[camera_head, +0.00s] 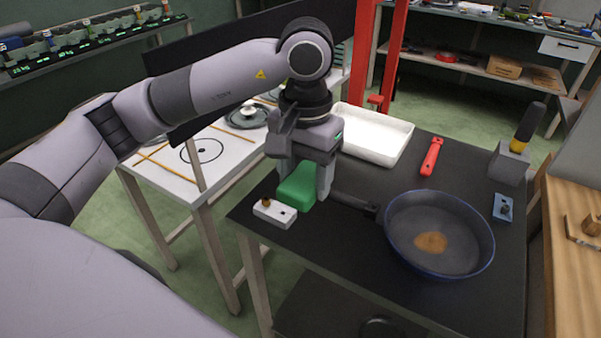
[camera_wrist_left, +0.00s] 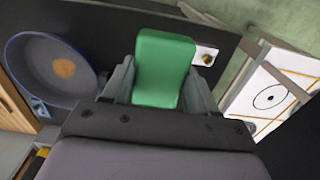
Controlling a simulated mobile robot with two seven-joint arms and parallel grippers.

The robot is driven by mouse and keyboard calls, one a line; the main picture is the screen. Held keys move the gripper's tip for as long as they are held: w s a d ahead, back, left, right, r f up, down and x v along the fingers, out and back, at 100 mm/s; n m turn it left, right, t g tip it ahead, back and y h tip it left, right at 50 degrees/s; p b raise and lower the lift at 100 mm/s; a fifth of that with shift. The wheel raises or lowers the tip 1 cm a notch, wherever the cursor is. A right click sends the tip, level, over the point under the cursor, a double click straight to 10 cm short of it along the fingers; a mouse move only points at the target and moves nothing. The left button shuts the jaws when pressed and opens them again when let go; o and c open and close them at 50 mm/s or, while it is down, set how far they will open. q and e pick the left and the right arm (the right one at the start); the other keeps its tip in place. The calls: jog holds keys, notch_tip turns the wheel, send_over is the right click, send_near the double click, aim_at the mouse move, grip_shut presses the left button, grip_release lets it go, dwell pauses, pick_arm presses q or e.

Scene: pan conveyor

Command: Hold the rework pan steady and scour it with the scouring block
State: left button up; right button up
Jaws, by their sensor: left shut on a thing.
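The rework pan (camera_head: 455,213) is dark with a blue rim and lies on the right part of the black table, its handle (camera_head: 352,204) pointing left. A brown stain (camera_head: 431,242) marks its inside. The pan also shows in the left wrist view (camera_wrist_left: 38,72). My left gripper (camera_head: 303,178) points down left of the pan, near the handle's end. It is shut on the green scouring block (camera_head: 297,190), which sits between both fingers in the left wrist view (camera_wrist_left: 163,68). I cannot tell whether the block touches the table. My right gripper is not in view.
A small white block with a brass knob (camera_head: 271,213) lies beside the green block. A white tray (camera_head: 400,150), a red tool (camera_head: 431,158), a grey holder (camera_head: 509,163) and a small blue piece (camera_head: 503,207) surround the pan. The table (camera_head: 335,255) is clear in front.

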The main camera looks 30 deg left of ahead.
pick_arm(q)
jog(key=w+d+n+p, duration=0.1)
jog(key=w+d+n, duration=0.1)
jog(key=d, duration=0.5)
jog(key=w+d+n+p, duration=0.1)
jog(key=w+d, duration=0.4)
jog(key=d, duration=0.2)
jog(key=w+d+n+p, duration=0.1)
jog(key=w+d+n, duration=0.1)
jog(key=w+d, duration=0.2)
jog(key=shift+w+d+n, duration=0.25)
jog(key=shift+d+n, duration=0.05)
jog(key=shift+d, duration=1.45)
jog(key=shift+f, duration=0.1)
